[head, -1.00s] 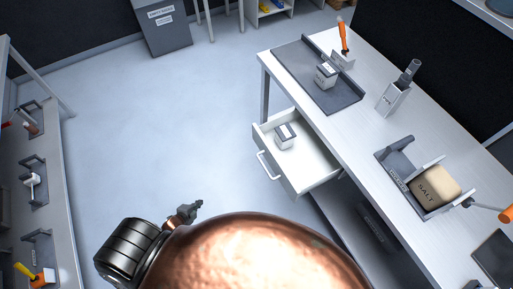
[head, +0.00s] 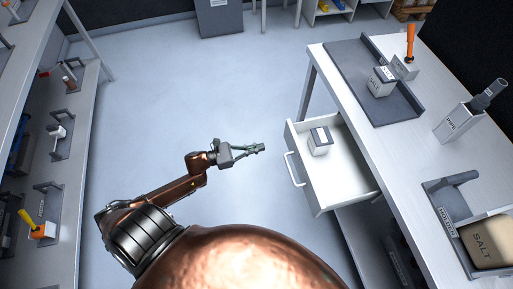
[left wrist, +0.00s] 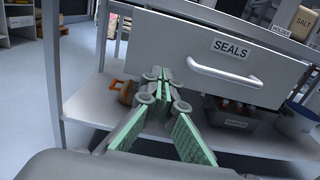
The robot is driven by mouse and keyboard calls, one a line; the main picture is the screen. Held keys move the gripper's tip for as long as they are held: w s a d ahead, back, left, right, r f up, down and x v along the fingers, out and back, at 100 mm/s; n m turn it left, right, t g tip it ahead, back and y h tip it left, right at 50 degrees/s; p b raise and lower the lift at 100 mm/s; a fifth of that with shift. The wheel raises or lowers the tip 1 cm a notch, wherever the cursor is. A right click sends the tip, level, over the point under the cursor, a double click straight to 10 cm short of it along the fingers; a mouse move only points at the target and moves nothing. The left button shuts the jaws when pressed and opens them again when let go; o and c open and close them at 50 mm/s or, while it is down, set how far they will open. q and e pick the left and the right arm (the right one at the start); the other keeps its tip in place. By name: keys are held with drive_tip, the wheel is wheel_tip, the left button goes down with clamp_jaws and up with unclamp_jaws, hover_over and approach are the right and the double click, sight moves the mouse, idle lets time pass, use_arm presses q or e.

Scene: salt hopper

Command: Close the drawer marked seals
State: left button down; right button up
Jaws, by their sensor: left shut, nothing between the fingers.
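The drawer marked SEALS (head: 338,170) stands open, pulled out from under the white workbench on the right, with a small grey-and-white box (head: 320,141) inside. In the left wrist view its front (left wrist: 203,50) carries the SEALS label and a white bar handle (left wrist: 224,73). My left gripper (head: 262,147) is shut and empty, a short way left of the drawer front and its handle in the head view. In the left wrist view the closed fingers (left wrist: 160,75) appear in front of the drawer front, left of the handle. My right gripper is not in view.
The workbench (head: 395,150) holds a grey tray (head: 365,95), a PIPE holder (head: 460,122) and a SALT block (head: 486,243). Below the drawer, a shelf (left wrist: 95,103) carries a grey bin (left wrist: 238,124). A shelf unit (head: 85,120) stands at left; open floor lies between.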

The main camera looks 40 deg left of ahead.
sight(289, 141)
use_arm(q)
drive_tip(key=b+x, duration=0.1)
drive_tip(key=x, duration=0.9)
